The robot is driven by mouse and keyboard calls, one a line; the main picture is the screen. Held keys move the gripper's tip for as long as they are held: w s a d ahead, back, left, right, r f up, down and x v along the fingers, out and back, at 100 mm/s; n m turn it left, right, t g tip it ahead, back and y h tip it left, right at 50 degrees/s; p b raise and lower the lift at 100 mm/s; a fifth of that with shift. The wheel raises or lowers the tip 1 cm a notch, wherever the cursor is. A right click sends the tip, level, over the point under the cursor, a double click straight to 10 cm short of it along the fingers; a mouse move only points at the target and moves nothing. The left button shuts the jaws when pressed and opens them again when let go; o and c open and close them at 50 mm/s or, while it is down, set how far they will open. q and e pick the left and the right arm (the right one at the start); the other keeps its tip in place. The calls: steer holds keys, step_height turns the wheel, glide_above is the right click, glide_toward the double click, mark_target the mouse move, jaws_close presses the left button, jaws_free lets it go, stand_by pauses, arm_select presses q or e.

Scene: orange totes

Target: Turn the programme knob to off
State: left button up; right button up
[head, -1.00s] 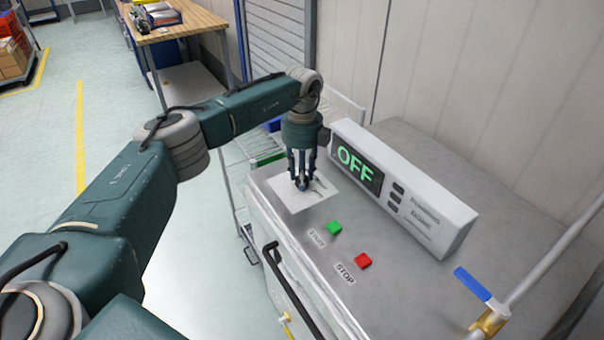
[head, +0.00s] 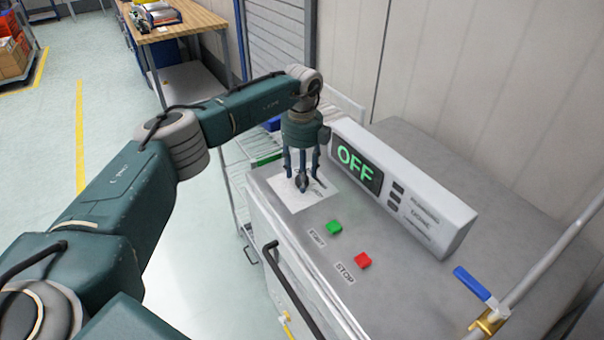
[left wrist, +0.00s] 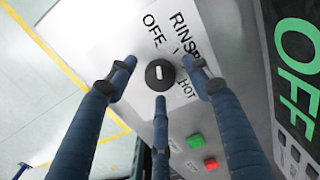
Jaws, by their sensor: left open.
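The programme knob (head: 302,183) is a small dark round knob on a white label plate (head: 290,204) on the machine's top. In the left wrist view the knob (left wrist: 160,75) carries a short white mark, which lies roughly along the line toward the OFF print. The words OFF, RINSE and HOT show around it. My left gripper (head: 302,175) has slim dark-blue fingers, spread open around the knob from above. In the left wrist view there is a gap between the knob and the side fingers. The display (head: 358,168) reads OFF in green. My right gripper is not seen.
A green start button (head: 334,228) and a red stop button (head: 362,261) sit in front of the display box. A black handle (head: 290,288) runs along the machine's front. A blue-levered valve (head: 472,284) on a pipe stands at the right.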

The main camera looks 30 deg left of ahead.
arm_select(q)
step_height(320, 180, up, 12)
stand_by(0.4)
steer(key=shift+f, duration=0.1)
stand_by(0.4)
